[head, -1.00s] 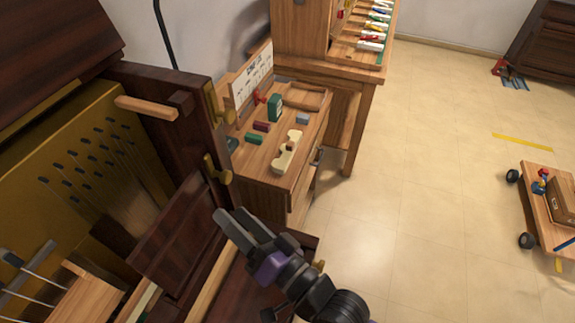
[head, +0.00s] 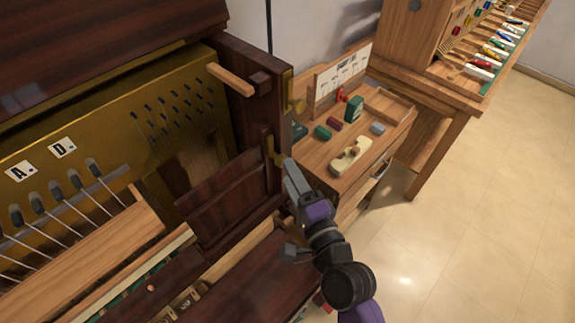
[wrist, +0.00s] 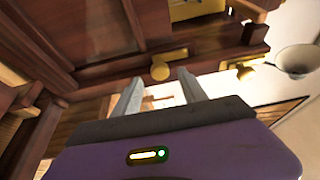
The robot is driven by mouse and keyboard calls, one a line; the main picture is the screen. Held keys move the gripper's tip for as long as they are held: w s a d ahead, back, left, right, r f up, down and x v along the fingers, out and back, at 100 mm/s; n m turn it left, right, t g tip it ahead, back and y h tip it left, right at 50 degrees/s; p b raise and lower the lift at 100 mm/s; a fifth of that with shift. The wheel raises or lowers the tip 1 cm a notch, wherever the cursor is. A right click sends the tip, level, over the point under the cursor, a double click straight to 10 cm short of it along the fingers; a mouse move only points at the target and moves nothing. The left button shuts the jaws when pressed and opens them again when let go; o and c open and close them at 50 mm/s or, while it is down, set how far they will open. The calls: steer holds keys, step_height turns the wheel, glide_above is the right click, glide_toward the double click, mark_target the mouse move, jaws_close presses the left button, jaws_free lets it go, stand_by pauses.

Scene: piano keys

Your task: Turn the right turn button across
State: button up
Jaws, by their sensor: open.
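My gripper (head: 288,166) is open and empty, its fingertips close to the lower brass fitting (head: 274,152) on the piano's dark right post. A light wooden bar (head: 230,79) juts left from a dark block near the top of the post. Which of these is the right turn button is not certain.
The open piano shows tuning pins and a gold plate (head: 85,140) at left. A dark panel (head: 225,198) leans beside the post. A wooden bench (head: 318,165) with small coloured blocks stands close at right. Pale floor (head: 470,220) is clear further right.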

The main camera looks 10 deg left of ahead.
steer(key=shift+x, duration=1.6)
jaws_close()
steer(key=shift+f+b, duration=0.15)
steer(key=shift+b, duration=0.25)
steer(key=n+y+b, duration=0.3)
steer(key=n+b, duration=0.4)
steer(key=b, duration=0.7)
steer(key=n+g+y+b, duration=0.1)
steer(key=n+b, duration=0.6)
steer(key=b, duration=0.8)
steer(key=f+n+y+b, duration=0.1)
steer(key=n+y+b, duration=0.3)
steer(key=n+b, duration=0.4)
steer(key=shift+w+d+g+y+b, duration=0.3)
steer(key=shift+g+b, duration=0.1)
steer(key=shift+b, duration=3.25)
steer(key=shift+r+n, duration=0.15)
steer(key=shift+n, duration=0.25)
